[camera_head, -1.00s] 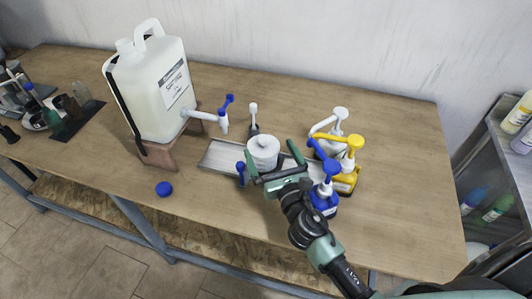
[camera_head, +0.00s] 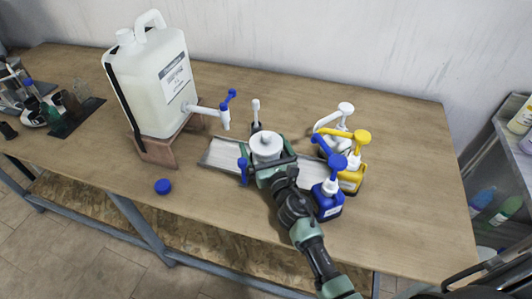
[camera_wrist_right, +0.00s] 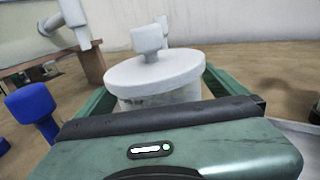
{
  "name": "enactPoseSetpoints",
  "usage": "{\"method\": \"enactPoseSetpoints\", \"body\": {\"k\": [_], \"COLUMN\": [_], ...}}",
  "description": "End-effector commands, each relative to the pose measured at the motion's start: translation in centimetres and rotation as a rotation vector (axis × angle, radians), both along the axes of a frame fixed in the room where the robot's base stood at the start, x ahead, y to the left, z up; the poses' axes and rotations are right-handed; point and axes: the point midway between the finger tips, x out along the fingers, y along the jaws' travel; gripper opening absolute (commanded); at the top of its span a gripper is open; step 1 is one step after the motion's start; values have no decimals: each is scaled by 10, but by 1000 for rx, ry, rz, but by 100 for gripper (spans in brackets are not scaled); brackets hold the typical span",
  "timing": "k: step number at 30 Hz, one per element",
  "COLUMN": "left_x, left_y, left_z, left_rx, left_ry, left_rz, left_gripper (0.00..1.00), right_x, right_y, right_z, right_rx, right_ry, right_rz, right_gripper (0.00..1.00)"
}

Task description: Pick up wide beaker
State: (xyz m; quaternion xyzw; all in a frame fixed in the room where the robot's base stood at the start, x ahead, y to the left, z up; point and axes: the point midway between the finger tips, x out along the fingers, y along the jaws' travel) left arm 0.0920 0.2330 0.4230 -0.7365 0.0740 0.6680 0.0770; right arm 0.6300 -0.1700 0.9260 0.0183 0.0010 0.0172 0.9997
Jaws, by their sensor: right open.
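The wide beaker appears to be the short white round vessel with a knobbed lid (camera_head: 266,143), upright on a grey metal tray (camera_head: 222,155) in the head view. In the right wrist view its lid and upper wall (camera_wrist_right: 155,75) stand just in front of the gripper palm. My right gripper (camera_head: 268,157) is open, with one green finger on each side of the vessel. Its fingers also show in the wrist view (camera_wrist_right: 155,95). I cannot tell whether they touch the wall. The vessel's lower part is hidden by the gripper. My left gripper is not in view.
A large white canister (camera_head: 155,80) with a blue-handled tap stands left on a brown stand (camera_head: 160,148). Blue (camera_head: 328,195), yellow (camera_head: 352,175) and white (camera_head: 342,125) pump bottles crowd the right. A blue cap (camera_head: 163,186) lies in front. The table's far right is clear.

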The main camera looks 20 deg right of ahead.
Motion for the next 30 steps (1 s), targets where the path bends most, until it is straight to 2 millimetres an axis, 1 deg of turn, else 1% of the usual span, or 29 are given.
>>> {"method": "enactPoseSetpoints", "body": {"k": [5, 6, 8, 9, 11, 12, 14, 15, 23, 26, 29, 30], "left_x": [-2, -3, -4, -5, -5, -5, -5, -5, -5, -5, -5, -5], "left_y": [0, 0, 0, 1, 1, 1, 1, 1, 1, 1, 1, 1], "left_z": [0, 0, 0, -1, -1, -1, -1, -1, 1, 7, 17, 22], "left_rx": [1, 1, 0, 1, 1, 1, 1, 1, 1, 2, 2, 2], "left_ry": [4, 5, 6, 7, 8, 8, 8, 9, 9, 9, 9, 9], "left_rz": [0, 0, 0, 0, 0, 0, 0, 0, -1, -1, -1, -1], "left_gripper": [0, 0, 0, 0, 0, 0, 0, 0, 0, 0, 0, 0], "right_x": [0, 0, 0, 0, 0, 0, 0, 0, 0, 1, 1, 1], "right_y": [0, 0, 0, 0, 0, 0, 0, 0, 0, 0, 0, 0], "right_z": [0, 0, 0, 0, 0, 0, 0, 1, 3, 10, 22, 29], "right_rx": [0, 0, 0, 0, 0, 0, 0, 0, 0, 0, -3, -4], "right_ry": [0, 1, 0, 0, 0, 0, 1, -1, -1, -2, -4, -4], "right_rz": [0, 0, 0, 0, 0, 0, 0, 0, 1, 1, 1, 2], "right_gripper": [100, 97, 80, 69, 52, 41, 25, 21, 21, 21, 21, 21]}}
